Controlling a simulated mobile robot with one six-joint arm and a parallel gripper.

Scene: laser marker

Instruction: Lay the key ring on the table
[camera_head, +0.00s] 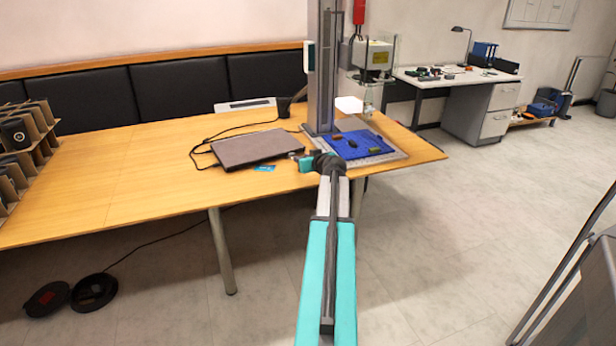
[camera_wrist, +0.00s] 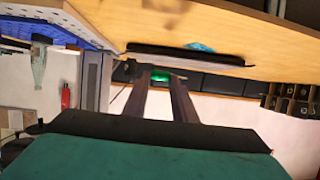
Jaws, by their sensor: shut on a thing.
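My gripper (camera_wrist: 160,82) shows in the wrist view with its two dark fingers close together. A small bright green piece sits between the fingertips, and I take it to be part of the key ring (camera_wrist: 160,77); its full shape is too small and hidden to make out. In the head view my gripper (camera_head: 298,158) is low over the table near the laptop's right end, and the key ring cannot be made out there. The wooden table (camera_head: 130,190) also shows at the top of the wrist view (camera_wrist: 225,22). I cannot tell any contact with the tabletop.
A closed dark laptop (camera_head: 258,147) lies left of my gripper, with a cyan card (camera_head: 265,168) in front. Cardboard compartments (camera_head: 30,140) stand far left. The table's left-middle is clear.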

